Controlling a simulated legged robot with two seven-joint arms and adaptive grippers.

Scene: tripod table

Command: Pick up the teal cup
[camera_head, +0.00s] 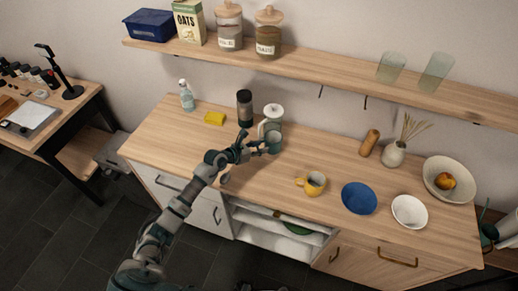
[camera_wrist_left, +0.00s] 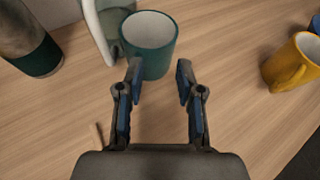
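The teal cup (camera_wrist_left: 154,60) stands upright on the wooden counter, straight ahead of my left gripper in the left wrist view. It has a pale inside. In the head view the teal cup (camera_head: 274,143) is at the middle of the counter, just right of my left gripper (camera_head: 254,146). The left gripper (camera_wrist_left: 158,75) is open, with its two fingers apart and the near side of the cup at or just beyond the fingertips. I cannot tell whether they touch. Nothing is held between the fingers. My right gripper is not in view.
A white-lidded container (camera_head: 273,113) stands close behind the cup, and a dark bottle (camera_head: 245,108) is behind the gripper. A yellow mug (camera_head: 312,184) and a blue bowl (camera_head: 359,198) stand to the right.

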